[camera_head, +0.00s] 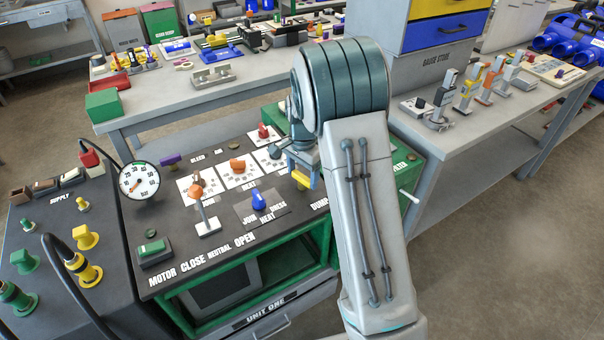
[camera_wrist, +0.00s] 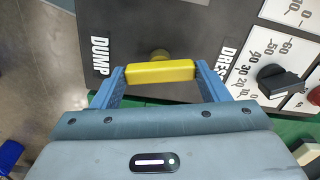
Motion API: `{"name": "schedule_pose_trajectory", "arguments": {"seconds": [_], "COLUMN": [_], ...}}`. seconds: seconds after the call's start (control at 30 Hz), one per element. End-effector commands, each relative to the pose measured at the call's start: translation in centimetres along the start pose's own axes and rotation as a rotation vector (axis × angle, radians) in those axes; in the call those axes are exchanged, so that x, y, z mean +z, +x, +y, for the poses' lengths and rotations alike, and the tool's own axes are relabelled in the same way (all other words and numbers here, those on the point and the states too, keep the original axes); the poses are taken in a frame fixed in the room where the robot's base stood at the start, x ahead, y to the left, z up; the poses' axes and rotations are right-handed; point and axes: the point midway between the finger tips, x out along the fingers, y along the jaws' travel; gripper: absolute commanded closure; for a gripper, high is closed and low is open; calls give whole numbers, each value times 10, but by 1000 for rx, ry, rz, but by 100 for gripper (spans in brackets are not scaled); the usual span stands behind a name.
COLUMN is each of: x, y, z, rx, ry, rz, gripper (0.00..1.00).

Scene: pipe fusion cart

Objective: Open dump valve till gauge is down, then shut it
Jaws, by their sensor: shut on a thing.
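The dump valve's yellow bar handle (camera_wrist: 160,71) sits between my gripper's two blue fingers, next to the DUMP label on the dark panel. My gripper (camera_wrist: 160,76) is shut on the handle, with one finger at each end. In the head view a bit of the yellow handle (camera_head: 303,183) shows below my gripper (camera_head: 301,168), and my arm hides part of the area around it. The round pressure gauge (camera_head: 139,181) stands at the panel's left edge. Its orange needle points to the lower left; the exact reading is too small to tell.
The panel (camera_head: 230,217) also carries an orange-knobbed lever (camera_head: 203,212), a blue knob (camera_head: 259,201), a green motor switch (camera_head: 153,248) and several dials close to my gripper. A black hose (camera_head: 70,278) arches at the left. A side bench (camera_head: 445,150) stands right of my arm.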

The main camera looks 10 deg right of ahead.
Motion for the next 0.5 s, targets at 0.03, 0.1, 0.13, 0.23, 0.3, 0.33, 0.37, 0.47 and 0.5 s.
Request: {"name": "schedule_pose_trajectory", "arguments": {"seconds": [0.03,0.1,0.13,0.23,0.3,0.33,0.37,0.47,0.5], "x": [-1,-1,-1,-1,-1,-1,-1,-1,-1], "y": [0,0,0,0,0,0,0,0,0], "z": [0,0,0,0,0,0,0,0,0], "rx": [-1,-2,-1,-1,-1,-1,-1,0,0], "ry": [-40,-106,-135,-232,-298,-326,-354,-450,-487], "rz": [1,1,1,1,1,1,1,1,1], "gripper": [55,55,55,55,55,55,55,55,55]}}
